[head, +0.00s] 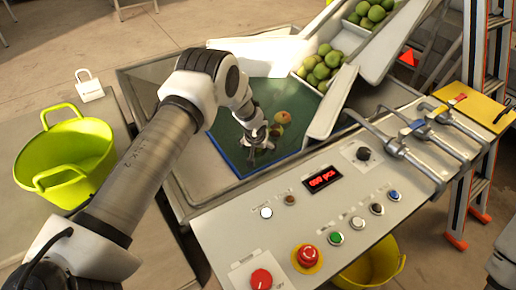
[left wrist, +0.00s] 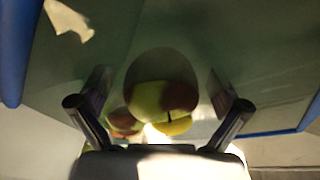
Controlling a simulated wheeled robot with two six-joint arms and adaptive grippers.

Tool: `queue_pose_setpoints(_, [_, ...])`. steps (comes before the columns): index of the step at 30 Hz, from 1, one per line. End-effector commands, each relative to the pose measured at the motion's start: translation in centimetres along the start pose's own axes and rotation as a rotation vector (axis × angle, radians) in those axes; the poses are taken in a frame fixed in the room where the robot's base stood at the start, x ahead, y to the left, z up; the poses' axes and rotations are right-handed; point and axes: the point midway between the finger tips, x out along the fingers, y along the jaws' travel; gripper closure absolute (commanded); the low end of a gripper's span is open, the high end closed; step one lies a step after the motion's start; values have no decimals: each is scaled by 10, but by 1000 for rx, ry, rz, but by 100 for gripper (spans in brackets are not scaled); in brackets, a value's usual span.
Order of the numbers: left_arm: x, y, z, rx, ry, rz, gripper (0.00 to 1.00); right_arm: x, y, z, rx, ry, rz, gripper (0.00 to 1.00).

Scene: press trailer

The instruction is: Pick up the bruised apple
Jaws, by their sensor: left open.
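My left gripper (head: 262,152) is open over the green mat (head: 229,135) in the press tray. In the left wrist view an apple (left wrist: 162,88) lies between the spread fingers, with a gap on each side. Its upper part is dark brown and its lower part yellow-green; I cannot tell bruise from shadow. A red-green apple (left wrist: 124,123) and a yellow one (left wrist: 174,125) show close to it, partly hidden. In the head view a reddish apple (head: 281,117) lies just beyond the gripper, which hides part of the group. My right gripper is out of view.
A sloping white chute (head: 345,88) with green apples (head: 322,68) stands behind the mat. The control panel (head: 300,225) with buttons and levers is in front. A yellow-green tub (head: 66,185) and a white padlock-shaped object (head: 89,88) are at left.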

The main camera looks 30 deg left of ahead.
Motion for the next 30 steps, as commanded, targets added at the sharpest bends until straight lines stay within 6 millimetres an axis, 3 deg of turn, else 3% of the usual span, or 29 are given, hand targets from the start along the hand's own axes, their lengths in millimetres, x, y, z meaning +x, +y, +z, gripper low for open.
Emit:
queue_pose_setpoints(5, [0, 0, 0, 0, 1, 0, 4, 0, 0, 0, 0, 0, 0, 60])
queue_pose_setpoints(9, [0, 0, 0, 1, 1, 0, 53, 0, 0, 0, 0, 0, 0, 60])
queue_pose_setpoints(11, [0, 0, 0, 1, 1, 0, 71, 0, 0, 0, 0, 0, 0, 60])
queue_pose_setpoints(23, [-4, 0, -2, 0, 1, 0, 71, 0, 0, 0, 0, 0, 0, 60])
queue_pose_setpoints(26, [-12, 0, -6, 0, 2, 1, 71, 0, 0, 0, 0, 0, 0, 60])
queue_pose_setpoints(30, [-37, 0, -17, 1, 5, 1, 71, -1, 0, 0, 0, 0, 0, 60])
